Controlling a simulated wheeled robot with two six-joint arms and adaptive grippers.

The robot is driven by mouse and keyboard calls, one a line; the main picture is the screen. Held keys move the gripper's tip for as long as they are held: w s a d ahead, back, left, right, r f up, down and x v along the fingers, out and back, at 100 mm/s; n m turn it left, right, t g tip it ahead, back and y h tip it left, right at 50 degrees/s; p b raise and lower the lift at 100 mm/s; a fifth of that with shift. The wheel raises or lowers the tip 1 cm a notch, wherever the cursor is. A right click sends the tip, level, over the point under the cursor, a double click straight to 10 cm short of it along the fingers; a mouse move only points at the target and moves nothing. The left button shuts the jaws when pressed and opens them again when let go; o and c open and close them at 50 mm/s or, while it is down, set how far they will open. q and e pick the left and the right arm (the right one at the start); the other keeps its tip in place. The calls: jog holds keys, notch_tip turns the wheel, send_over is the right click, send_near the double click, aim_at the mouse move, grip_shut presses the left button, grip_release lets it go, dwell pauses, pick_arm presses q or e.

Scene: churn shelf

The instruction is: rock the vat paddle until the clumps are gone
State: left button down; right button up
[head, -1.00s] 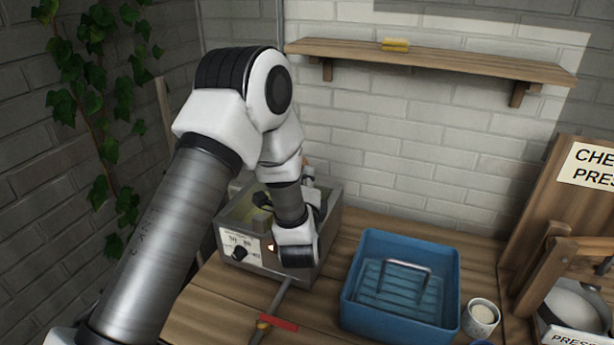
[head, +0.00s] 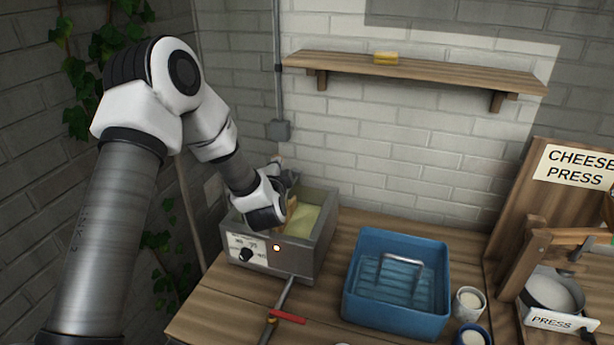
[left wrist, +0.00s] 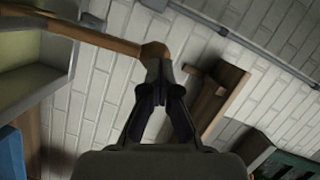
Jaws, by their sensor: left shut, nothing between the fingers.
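The vat (head: 323,240) is a grey metal box with a front panel on the left of the bench. Pale yellow contents (head: 306,218) show inside; I cannot make out clumps. The wooden paddle (head: 291,206) shows partly beside my wrist, over the vat. In the left wrist view its wooden handle (left wrist: 95,38) runs from the vat's side to a rounded end near my fingertips. My left gripper (left wrist: 160,78) is shut and empty, close to that end; I cannot tell whether they touch. In the head view my wrist mostly hides it. My right gripper is not in view.
A blue tub (head: 440,270) with a metal handle stands right of the vat, with small cups (head: 469,303) beside it. A cheese press (head: 555,295) is at the far right. A rod with a red crosspiece (head: 288,317) lies in front. A wall shelf (head: 430,73) is above.

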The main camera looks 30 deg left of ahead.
pick_arm(q)
jog(key=shift+s+a+n+h+p, duration=0.2)
jog(key=shift+a+n+p, duration=0.1)
jog(key=shift+a+n, duration=0.4)
jog(key=shift+s+a+n+h+p, duration=0.1)
jog(key=shift+a+n+h+p, duration=0.2)
jog(key=shift+a, duration=0.6)
